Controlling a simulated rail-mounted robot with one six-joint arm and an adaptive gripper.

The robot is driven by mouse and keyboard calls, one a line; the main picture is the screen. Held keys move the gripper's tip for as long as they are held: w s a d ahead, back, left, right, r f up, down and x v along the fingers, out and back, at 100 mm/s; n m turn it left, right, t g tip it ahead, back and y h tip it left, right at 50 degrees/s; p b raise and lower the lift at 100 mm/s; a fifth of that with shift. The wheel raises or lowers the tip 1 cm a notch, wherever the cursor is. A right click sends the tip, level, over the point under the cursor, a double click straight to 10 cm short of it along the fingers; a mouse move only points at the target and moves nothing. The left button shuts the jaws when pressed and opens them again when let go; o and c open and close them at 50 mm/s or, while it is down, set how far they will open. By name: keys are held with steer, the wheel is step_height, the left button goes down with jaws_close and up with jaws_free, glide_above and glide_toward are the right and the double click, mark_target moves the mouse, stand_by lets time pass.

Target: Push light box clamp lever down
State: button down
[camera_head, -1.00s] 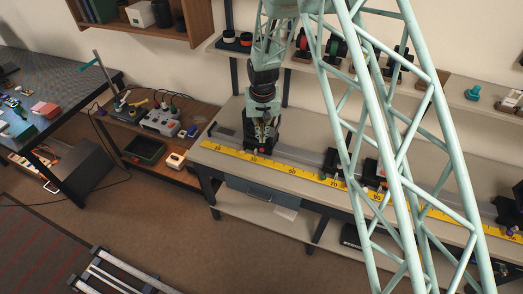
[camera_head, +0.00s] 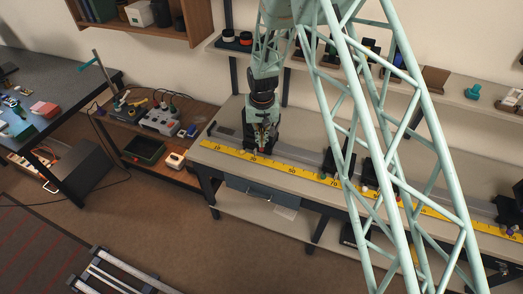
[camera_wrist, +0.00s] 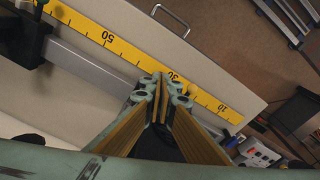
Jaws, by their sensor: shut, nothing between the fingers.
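My gripper (camera_wrist: 164,84) is shut and empty in the wrist view, its tips over the yellow ruler around the 30 mark. In the head view my gripper (camera_head: 263,146) is over the left part of the long bench, by the ruler. A dark shape (camera_head: 250,133) at the gripper there may be the light box, but I cannot separate it surely from the gripper. The clamp lever is not clearly visible in either view. I cannot tell whether the fingers touch anything.
The yellow ruler (camera_head: 310,177) runs along the bench's front edge, with a rail behind it. Black rail-mounted holders (camera_head: 338,163) stand to the right; one (camera_wrist: 28,45) shows at the wrist view's upper left. A drawer handle (camera_wrist: 170,19) lies beyond the ruler.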

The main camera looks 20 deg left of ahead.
mark_target(262, 150)
steer(key=shift+w+f, duration=0.15)
steer(key=shift+f, duration=1.55)
steer(key=shift+f+b, duration=1.2)
steer(key=shift+f, duration=0.25)
steer(key=shift+r, duration=0.1)
steer(key=s, duration=0.2)
steer(key=d+r+b, duration=0.1)
steer(key=shift+s, duration=0.4)
steer(key=shift+r, duration=0.15)
